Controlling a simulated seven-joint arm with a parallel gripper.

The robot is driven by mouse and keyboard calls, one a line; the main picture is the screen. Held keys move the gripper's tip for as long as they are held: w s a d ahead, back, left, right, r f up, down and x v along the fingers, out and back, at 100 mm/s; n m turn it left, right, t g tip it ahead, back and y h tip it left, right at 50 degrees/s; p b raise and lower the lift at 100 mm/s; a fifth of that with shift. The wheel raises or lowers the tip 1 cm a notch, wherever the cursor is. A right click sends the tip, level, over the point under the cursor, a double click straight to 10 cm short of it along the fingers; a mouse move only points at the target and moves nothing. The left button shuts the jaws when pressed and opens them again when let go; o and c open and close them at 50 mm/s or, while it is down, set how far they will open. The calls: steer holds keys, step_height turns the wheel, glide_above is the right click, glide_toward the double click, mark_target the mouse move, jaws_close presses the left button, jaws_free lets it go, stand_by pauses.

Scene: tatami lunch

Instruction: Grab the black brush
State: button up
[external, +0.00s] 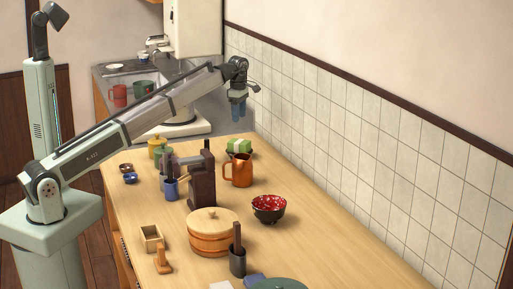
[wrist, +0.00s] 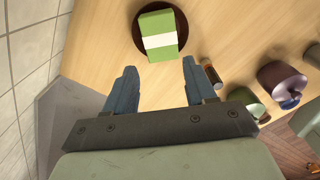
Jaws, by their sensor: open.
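My gripper (external: 238,108) hangs over the far end of the table, near the tiled wall. Its two blue fingers are apart and empty in the wrist view (wrist: 159,66). A dark, upright stick-like thing (external: 237,236) stands in a dark cup (external: 238,263) at the near side of the table, far from my gripper. It may be the black brush, but I cannot tell for sure. A blue cup (external: 171,190) with utensils stands farther back on the left. In the wrist view, a small dark cylinder (wrist: 210,74) with an orange end lies right of the fingers.
A green block (wrist: 158,32) on a dark round dish lies ahead of the fingers; it also shows in the external view (external: 238,145). An orange pitcher (external: 238,170), dark block (external: 202,185), wooden tub (external: 213,240) and red bowl (external: 268,207) stand between my gripper and the dark cup.

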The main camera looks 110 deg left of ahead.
steer(key=s+d+y, duration=0.1)
steer(key=s+d, duration=0.4)
steer(key=d, duration=0.5)
steer(key=m+y, duration=0.4)
steer(key=m, duration=1.6)
glide_toward(205, 143)
steer(key=shift+t, duration=0.4)
steer(key=x, duration=0.7)
steer(key=shift+a+f, duration=0.2)
steer(key=shift+f, duration=0.05)
steer(key=shift+s+x, duration=0.15)
steer(key=shift+x, duration=1.15)
steer(key=shift+s+x, duration=0.1)
steer(key=shift+x, duration=1.25)
steer(key=shift+d, duration=0.15)
steer(key=shift+c, duration=0.3)
jaws_close()
